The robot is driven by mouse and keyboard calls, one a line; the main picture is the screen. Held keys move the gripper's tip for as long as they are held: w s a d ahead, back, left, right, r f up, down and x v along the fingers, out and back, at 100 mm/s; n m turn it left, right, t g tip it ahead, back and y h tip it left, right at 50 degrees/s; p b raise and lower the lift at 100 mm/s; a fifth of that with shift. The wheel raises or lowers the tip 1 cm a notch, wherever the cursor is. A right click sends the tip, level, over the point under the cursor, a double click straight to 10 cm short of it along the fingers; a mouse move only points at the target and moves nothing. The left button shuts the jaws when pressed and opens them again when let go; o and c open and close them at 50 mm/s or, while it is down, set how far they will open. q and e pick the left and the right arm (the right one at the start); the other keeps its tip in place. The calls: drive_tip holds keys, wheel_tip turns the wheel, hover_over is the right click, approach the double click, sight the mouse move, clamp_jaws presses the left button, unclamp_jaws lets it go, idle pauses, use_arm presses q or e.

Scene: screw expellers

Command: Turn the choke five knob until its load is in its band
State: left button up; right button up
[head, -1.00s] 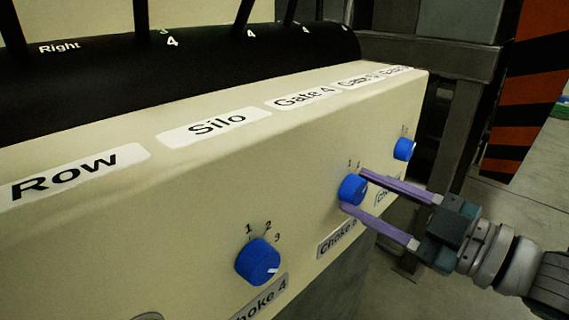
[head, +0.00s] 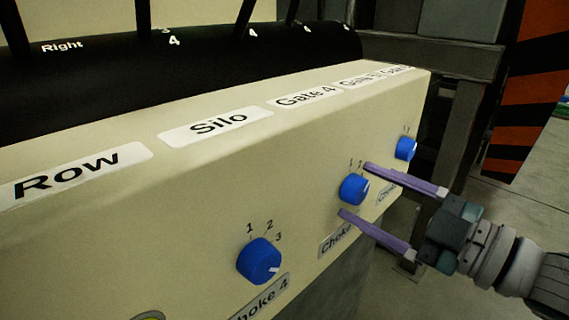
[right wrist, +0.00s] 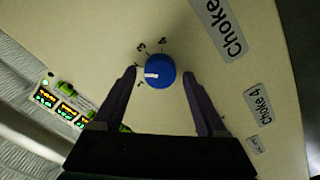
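The choke five knob (head: 353,189) is a round blue knob on the cream panel's front, above a partly covered "Choke" label. In the right wrist view the same knob (right wrist: 160,71) shows a white pointer aimed left, near the low-number marks. The marks 3 and 4 stand above it; the left finger partly covers the lower ones. My right gripper (head: 356,190) is open, with one purple finger on each side of the knob. In the right wrist view its fingers (right wrist: 159,73) show a gap to the knob on both sides. My left gripper is not in view.
The choke 4 knob (head: 259,261) is to the left, and another blue knob (head: 405,148) is farther right. Small lit displays (right wrist: 62,104) show at left in the right wrist view, too small to read. A striped post (head: 528,105) stands behind at right.

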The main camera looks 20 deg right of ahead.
drive_tip(key=shift+o, duration=0.2)
drive_tip(key=shift+s+d, duration=0.1)
drive_tip(key=shift+s, duration=0.05)
drive_tip(key=p+v, duration=0.1)
drive_tip(key=v, duration=0.8)
drive_tip(key=shift+s, duration=0.3)
drive_tip(key=shift+d, duration=0.1)
drive_tip(key=shift+r+p, duration=0.1)
drive_tip(key=shift+p, duration=0.25)
